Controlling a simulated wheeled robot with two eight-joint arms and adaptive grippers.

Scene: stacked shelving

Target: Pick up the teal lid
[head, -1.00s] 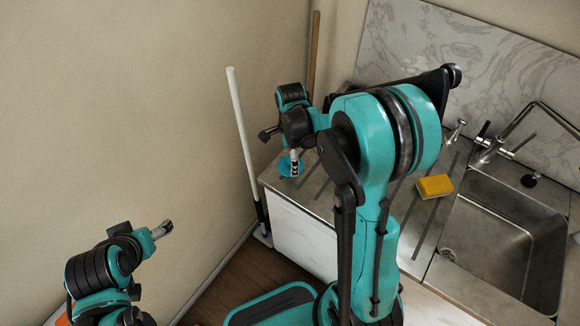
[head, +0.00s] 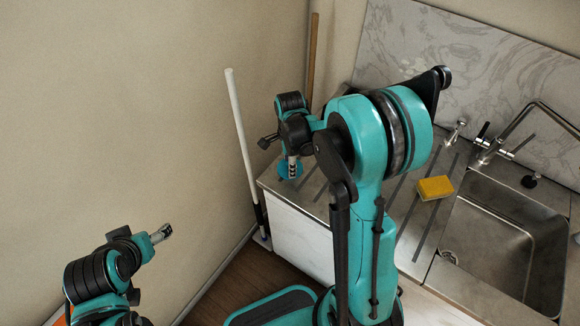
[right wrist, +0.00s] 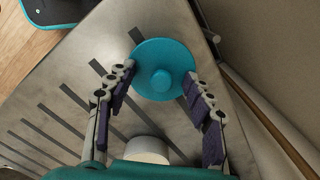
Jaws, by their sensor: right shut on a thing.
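The teal lid (right wrist: 162,70) is a round disc with a small knob at its centre. In the right wrist view it sits between my right gripper's (right wrist: 160,75) two fingertips, which touch its left and right edges. In the head view the lid (head: 284,169) is at the far left corner of the counter, partly hidden by the right gripper (head: 292,170), which is shut on it. I cannot tell whether the lid is clear of the counter. My left gripper (head: 162,233) is at the lower left, away from the counter, too small to read.
The grooved metal counter (head: 310,195) has a yellow sponge (head: 435,187) and a sink (head: 505,240) with a tap (head: 490,147) to the right. A white pole (head: 243,140) and a brown pole (head: 313,60) lean near the wall beside the counter's left end.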

